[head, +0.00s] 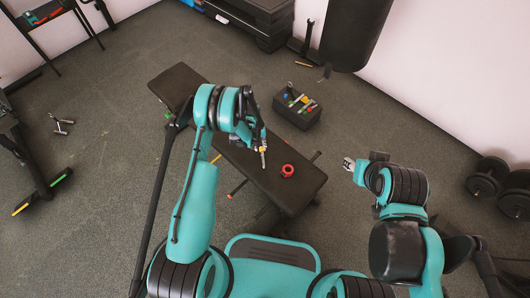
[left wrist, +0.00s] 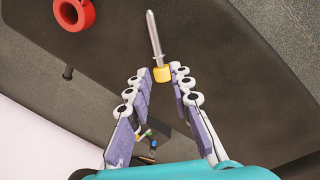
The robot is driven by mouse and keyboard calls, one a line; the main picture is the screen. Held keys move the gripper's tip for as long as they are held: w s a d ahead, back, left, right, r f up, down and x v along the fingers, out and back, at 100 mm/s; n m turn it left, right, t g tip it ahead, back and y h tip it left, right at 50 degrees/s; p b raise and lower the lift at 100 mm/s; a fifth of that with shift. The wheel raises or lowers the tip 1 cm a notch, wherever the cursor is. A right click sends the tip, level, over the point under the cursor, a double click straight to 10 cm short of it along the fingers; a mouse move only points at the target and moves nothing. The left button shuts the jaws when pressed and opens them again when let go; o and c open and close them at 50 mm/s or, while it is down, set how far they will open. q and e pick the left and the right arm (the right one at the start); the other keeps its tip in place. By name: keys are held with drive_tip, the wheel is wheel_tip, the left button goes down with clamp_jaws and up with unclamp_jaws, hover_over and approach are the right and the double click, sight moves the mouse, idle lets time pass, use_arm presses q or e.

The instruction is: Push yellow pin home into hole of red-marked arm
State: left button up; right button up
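The yellow pin, with a yellow head (left wrist: 162,74) and a grey metal shaft (left wrist: 154,38), is between the fingertips of my left gripper (left wrist: 161,72). The fingertips sit against the head, and the shaft points away from the gripper. In the head view the pin (head: 263,159) hangs below my left gripper (head: 260,144), above the black bench (head: 185,84). A red ring (head: 287,171) lies on the bench and also shows in the left wrist view (left wrist: 87,20). I cannot make out a red-marked arm or its hole. My right gripper (head: 349,164) is right of the bench, too small to read.
A black box (head: 297,118) with several coloured items stands behind the bench. Orange-tipped rods (head: 237,188) stick out at the bench's left side. A dark stub (head: 316,156) shows at its right edge. Floor between is clear.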

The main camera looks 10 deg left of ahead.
sight(262, 154)
use_arm(q)
wheel_tip(262, 154, down, 2)
drive_tip(key=shift+d+f+b, duration=0.1)
drive_tip(key=shift+b, duration=0.25)
drive_tip(key=f+b, duration=0.1)
drive_tip(key=f, duration=0.2)
drive_tip(key=f+b, duration=0.1)
drive_tip(key=shift+w+d+f+b, duration=0.15)
drive_tip(key=shift+d+f+b, duration=0.2)
drive_tip(key=shift+d+f, duration=0.05)
drive_tip(key=shift+r, duration=0.15)
clamp_jaws()
